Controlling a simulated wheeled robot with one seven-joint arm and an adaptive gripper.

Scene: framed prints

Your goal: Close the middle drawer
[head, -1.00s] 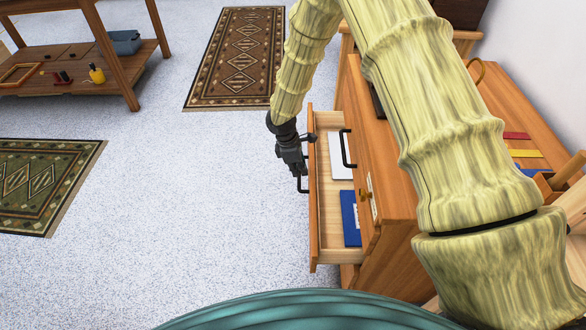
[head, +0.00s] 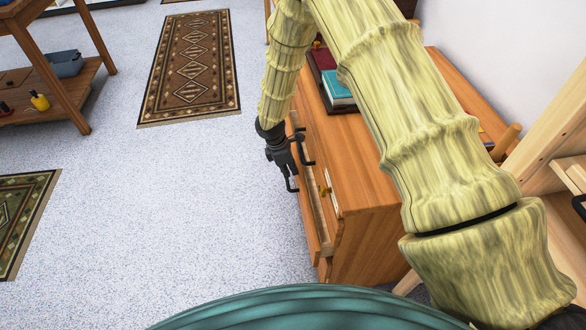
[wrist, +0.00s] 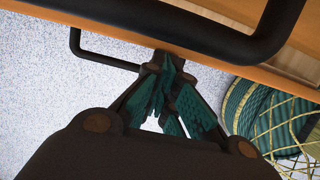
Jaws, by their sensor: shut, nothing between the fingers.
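The middle drawer (head: 309,222) of the wooden cabinet (head: 365,232) stands slightly open, with a narrow strip of its inside showing. Its black handle (head: 291,184) is on the drawer front, beside my gripper. My gripper (head: 288,172) is at the drawer's outer side, pointing down, shut and empty. In the wrist view the closed teal-padded fingers (wrist: 172,95) are at the drawer's front edge (wrist: 110,28); whether they touch it is hard to tell. The upper drawer's dark handle (wrist: 205,38) crosses the top of that view. My arm hides part of the cabinet.
Books (head: 335,85) lie on the cabinet top. A brass key or knob (head: 325,189) sticks out of the upper front. A pale wooden frame (head: 548,125) stands at right. The speckled floor left of the cabinet is open, with a patterned rug (head: 192,62) beyond.

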